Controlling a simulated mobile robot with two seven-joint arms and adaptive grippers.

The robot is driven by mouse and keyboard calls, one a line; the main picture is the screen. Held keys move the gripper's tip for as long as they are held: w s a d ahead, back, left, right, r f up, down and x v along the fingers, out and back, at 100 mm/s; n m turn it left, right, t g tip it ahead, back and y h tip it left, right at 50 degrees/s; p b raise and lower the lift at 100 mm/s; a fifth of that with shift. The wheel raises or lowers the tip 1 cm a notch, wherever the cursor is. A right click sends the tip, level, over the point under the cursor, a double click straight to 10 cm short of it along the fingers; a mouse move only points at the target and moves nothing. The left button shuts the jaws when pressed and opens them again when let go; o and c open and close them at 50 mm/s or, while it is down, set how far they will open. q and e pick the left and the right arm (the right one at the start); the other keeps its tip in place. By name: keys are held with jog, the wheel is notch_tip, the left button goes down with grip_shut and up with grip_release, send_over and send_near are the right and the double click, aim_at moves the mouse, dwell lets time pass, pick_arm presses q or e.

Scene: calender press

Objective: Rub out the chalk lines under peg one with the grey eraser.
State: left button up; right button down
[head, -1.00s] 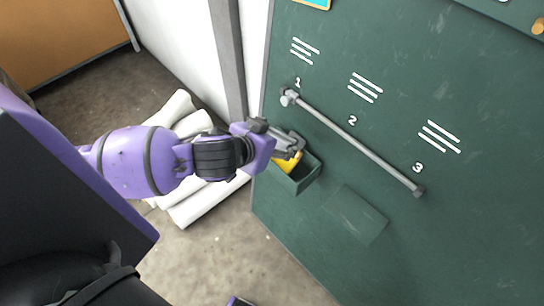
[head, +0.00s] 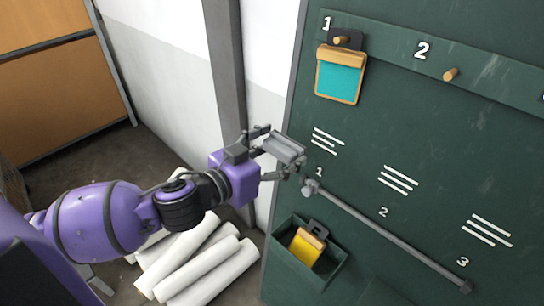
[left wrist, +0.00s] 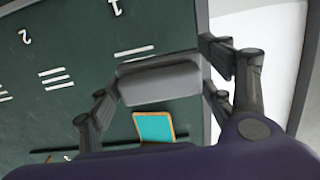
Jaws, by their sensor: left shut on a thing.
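My left gripper (head: 268,142) is shut on the grey eraser (head: 286,150), holding it just left of the chalk lines (head: 327,142) marked 1 on the green board. In the left wrist view the eraser (left wrist: 160,82) lies across the fingers, and part of the same chalk lines (left wrist: 135,52) shows close beside it. I cannot tell whether the eraser touches the board. Peg one (head: 341,40) is above the lines, with a teal card (head: 340,75) on a wooden-topped holder hanging from it. My right gripper is not in view.
A grey rail (head: 390,233) runs slanting below the lines. A green bin (head: 288,268) on the board holds a yellow card (head: 307,248). Chalk lines marked 2 (head: 399,180) and 3 (head: 487,230) are to the right. White rolls (head: 195,265) lie on the floor.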

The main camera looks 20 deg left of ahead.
pick_arm(q)
jog(key=shift+d, duration=0.2)
jog(key=shift+w, duration=0.3)
jog(key=b+x, duration=0.1)
jog(key=x, duration=0.2)
jog(key=shift+w+f, duration=0.15)
jog(key=shift+w, duration=0.1)
jog(key=shift+w+d+b, duration=0.2)
jog(key=shift+w+b, duration=0.2)
jog(key=shift+w, duration=0.5)
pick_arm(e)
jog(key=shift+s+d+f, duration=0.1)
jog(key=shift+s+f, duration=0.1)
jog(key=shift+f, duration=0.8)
pick_arm(q)
jog(key=shift+d, duration=0.1)
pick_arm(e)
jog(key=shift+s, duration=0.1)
pick_arm(q)
jog(key=shift+w, duration=0.2)
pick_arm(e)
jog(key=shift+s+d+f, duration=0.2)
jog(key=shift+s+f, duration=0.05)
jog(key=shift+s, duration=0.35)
pick_arm(q)
jog(key=shift+w+d+f, duration=0.1)
jog(key=shift+w+d, duration=0.05)
jog(key=shift+w, duration=0.1)
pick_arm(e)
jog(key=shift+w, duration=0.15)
